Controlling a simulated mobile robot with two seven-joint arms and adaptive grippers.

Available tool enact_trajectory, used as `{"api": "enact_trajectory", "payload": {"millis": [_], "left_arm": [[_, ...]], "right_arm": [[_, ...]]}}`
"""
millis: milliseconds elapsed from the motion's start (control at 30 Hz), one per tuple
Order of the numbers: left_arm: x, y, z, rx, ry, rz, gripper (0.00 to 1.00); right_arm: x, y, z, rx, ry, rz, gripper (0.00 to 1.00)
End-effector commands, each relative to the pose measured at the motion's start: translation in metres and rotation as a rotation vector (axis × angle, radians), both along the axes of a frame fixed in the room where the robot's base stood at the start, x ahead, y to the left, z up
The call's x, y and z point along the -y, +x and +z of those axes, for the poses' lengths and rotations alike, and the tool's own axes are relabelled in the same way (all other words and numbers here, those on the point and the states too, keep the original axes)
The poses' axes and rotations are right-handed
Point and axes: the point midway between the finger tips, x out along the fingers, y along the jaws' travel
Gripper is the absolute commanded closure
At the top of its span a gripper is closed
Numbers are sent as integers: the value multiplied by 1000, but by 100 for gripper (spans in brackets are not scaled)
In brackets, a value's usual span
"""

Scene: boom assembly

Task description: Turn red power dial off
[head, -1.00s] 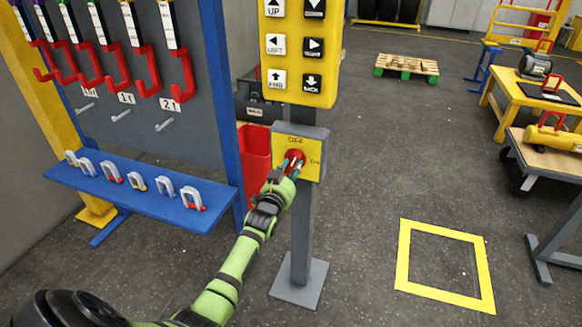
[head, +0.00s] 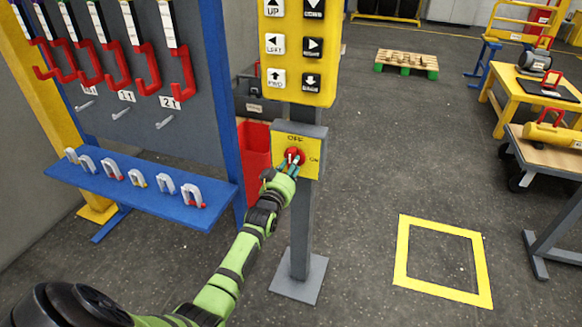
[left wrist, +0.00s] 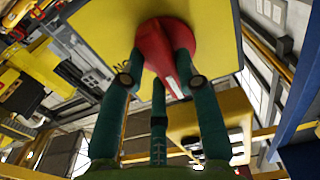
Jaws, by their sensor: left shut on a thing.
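The red power dial (head: 294,154) sits on a yellow plate (head: 309,163) on a grey post, with "OFF" printed above it and "ON" to its right. My left gripper (head: 290,162) is at the dial, its fingers shut around it. In the left wrist view the dial (left wrist: 166,50) shows a white line on its red grip, and the teal fingers of my left gripper (left wrist: 165,75) press on it from the sides. The fingers hide part of the dial in the head view, so its exact pointing direction is hard to tell. My right gripper is not in view.
A yellow button panel (head: 297,50) is above the dial on the same post. A rack with red hooks and a blue shelf (head: 140,186) of shackles stands to the left. A red bin (head: 256,150) is behind. Floor to the right is clear around a yellow square (head: 402,250).

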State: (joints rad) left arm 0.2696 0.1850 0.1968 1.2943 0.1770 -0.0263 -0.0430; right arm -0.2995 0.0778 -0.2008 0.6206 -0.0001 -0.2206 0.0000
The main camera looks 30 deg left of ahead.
Motion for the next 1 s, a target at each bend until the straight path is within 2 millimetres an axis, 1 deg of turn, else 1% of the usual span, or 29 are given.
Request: {"api": "enact_trajectory", "payload": {"millis": [200, 233, 267, 300, 533, 600, 733, 867, 1000], "left_arm": [[0, 0, 0, 2, -10, 0, 100], [0, 0, 0, 2, -10, 0, 63], [0, 0, 0, 2, -10, 0, 51], [0, 0, 0, 2, -9, 0, 43], [0, 0, 0, 1, -6, 0, 43], [0, 0, 0, 1, -5, 0, 43], [2, -6, 0, 1, -5, -1, 43], [6, -22, -1, 1, -5, -1, 43], [12, -49, -2, 0, -5, -1, 43]], "right_arm": [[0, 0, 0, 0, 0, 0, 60], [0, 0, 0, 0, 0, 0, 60], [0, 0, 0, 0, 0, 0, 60], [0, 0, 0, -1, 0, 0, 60], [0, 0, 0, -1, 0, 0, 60], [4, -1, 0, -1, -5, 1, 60], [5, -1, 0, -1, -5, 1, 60], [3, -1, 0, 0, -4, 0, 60], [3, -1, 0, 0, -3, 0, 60]]}}
